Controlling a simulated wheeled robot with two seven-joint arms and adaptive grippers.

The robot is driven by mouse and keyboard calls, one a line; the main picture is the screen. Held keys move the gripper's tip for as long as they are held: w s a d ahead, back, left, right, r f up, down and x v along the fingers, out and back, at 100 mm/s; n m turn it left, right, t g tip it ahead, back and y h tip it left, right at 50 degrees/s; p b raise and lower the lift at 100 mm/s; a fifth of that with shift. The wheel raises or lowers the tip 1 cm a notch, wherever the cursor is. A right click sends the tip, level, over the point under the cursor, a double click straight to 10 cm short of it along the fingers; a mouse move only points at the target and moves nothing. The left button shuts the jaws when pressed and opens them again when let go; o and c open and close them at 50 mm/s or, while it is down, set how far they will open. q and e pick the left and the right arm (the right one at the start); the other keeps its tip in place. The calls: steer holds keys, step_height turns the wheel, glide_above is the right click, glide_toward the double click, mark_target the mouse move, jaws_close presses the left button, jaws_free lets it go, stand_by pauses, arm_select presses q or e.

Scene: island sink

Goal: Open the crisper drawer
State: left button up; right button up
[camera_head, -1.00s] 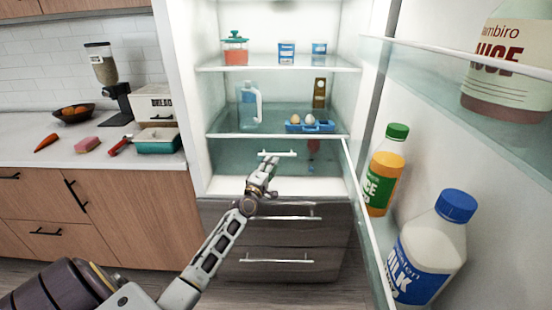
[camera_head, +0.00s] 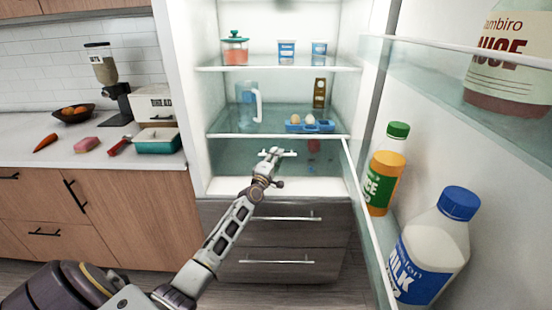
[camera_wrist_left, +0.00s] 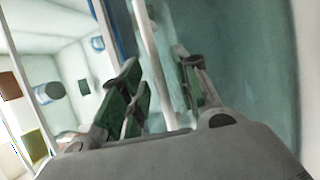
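The crisper drawer (camera_head: 232,164) is a clear, greenish bin below the lower glass shelf inside the open fridge. Its front looks closed. Its white bar handle (camera_head: 290,154) sits at the top middle of the front, partly hidden by my left gripper (camera_head: 270,155). In the left wrist view, the handle (camera_wrist_left: 152,60) runs as a pale bar between the spread fingers of the left gripper (camera_wrist_left: 162,90). The fingers are open around the bar, with gaps visible beside it. A red item (camera_head: 314,146) shows dimly inside the drawer. My right gripper is out of view.
The open fridge door at right holds a juice bottle (camera_head: 384,180) and a milk jug (camera_head: 434,245). An egg tray (camera_head: 310,127) and a blue pitcher (camera_head: 247,105) stand on the shelf above. Grey drawers (camera_head: 300,235) lie below. A counter (camera_head: 30,165) is at left.

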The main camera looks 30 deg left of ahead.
arm_select(q)
jaws_close()
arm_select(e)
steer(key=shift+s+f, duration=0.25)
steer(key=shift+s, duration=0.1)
arm_select(q)
steer(key=shift+s+d, duration=0.1)
steer(key=shift+s, duration=0.05)
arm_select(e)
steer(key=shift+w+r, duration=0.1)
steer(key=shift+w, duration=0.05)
